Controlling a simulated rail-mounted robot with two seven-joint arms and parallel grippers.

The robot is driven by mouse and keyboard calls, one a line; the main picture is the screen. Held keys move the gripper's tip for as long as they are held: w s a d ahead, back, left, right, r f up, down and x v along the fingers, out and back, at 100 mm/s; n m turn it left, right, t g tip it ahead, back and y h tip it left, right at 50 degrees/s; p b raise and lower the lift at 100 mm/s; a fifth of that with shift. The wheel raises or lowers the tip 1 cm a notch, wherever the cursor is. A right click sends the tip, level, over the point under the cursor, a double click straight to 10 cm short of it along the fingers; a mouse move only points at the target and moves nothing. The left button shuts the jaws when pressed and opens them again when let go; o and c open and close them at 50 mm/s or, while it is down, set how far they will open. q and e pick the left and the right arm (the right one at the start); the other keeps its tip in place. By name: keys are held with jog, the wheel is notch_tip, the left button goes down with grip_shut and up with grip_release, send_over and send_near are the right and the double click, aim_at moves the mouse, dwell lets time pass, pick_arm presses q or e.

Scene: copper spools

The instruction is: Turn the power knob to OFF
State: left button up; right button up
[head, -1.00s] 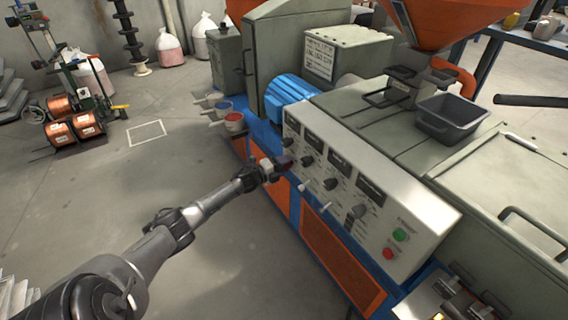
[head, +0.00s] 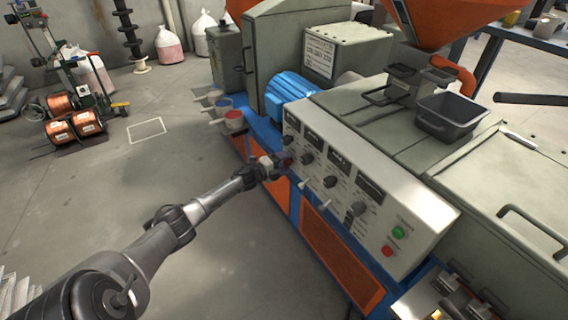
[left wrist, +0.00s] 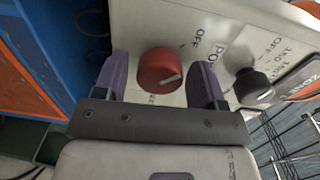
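The red power knob (left wrist: 160,70) is on the pale control panel (left wrist: 150,20) in the left wrist view. It has a white pointer line, which aims toward the right of that picture. An OFF label is printed above it and part of the word POWER to its right. My left gripper (left wrist: 162,62) is open, with one purple finger on each side of the knob. Gaps show between the fingers and the knob. In the head view, my left gripper (head: 284,161) is at the panel's left end and hides the knob. My right gripper is not in view.
A black knob (left wrist: 252,86) sits close to the right finger in the wrist view. Several black knobs, a green button (head: 398,232) and a red button (head: 388,250) are along the panel in the head view. Open floor (head: 180,190) lies left of the machine.

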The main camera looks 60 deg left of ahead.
pick_arm(q)
jog(key=shift+o, duration=0.4)
jog(key=shift+s+r, duration=0.1)
jog(key=shift+s, duration=0.15)
jog(key=s+p, duration=0.5)
jog(key=s, duration=0.8)
jog(key=shift+s+r, duration=0.15)
